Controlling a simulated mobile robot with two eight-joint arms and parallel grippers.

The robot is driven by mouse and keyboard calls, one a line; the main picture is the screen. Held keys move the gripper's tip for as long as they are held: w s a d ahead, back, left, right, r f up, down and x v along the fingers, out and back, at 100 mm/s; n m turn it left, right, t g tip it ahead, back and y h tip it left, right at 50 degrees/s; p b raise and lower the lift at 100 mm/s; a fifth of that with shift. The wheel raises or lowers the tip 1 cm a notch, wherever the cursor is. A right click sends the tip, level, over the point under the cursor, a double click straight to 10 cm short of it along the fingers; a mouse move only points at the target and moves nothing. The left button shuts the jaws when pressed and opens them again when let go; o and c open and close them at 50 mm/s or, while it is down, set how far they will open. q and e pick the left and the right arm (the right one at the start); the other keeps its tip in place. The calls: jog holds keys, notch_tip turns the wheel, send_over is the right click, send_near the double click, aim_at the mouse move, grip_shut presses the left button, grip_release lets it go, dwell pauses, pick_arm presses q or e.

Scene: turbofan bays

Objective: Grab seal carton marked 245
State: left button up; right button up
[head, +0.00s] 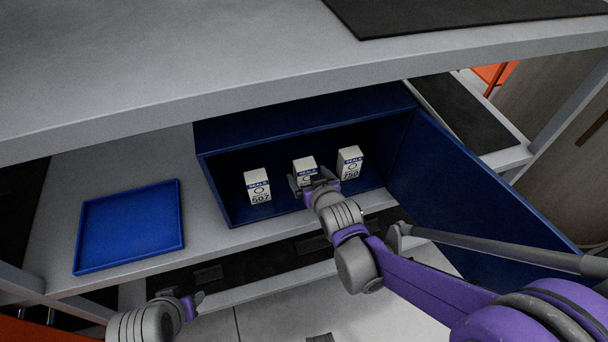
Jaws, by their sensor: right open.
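Three white and blue seal cartons stand upright in a row inside an open blue cabinet (290,219). The left carton (257,186) is marked 507. The right carton (350,161) is marked 750. The middle carton (304,166) has its number hidden behind my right gripper (313,187). That gripper is open, with its fingers in front of the middle carton's lower part; I cannot tell whether they touch it. My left gripper (193,302) is low at the lower left, apart from the cartons, and I cannot tell its opening.
An empty blue tray (130,228) lies on the grey shelf left of the cabinet. The cabinet's blue door (450,185) is swung open at the right. A grey upper shelf (250,93) overhangs from above. The cartons have gaps between them.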

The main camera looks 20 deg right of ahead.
jog(key=shift+w+f, duration=0.45)
jog(key=shift+w, duration=0.15)
jog(key=shift+x, duration=2.4)
jog(key=shift+a, duration=0.1)
jog(key=shift+c, duration=0.3)
jog(key=c, duration=1.3)
jog(key=shift+c, duration=0.3)
jog(key=shift+r, duration=0.1)
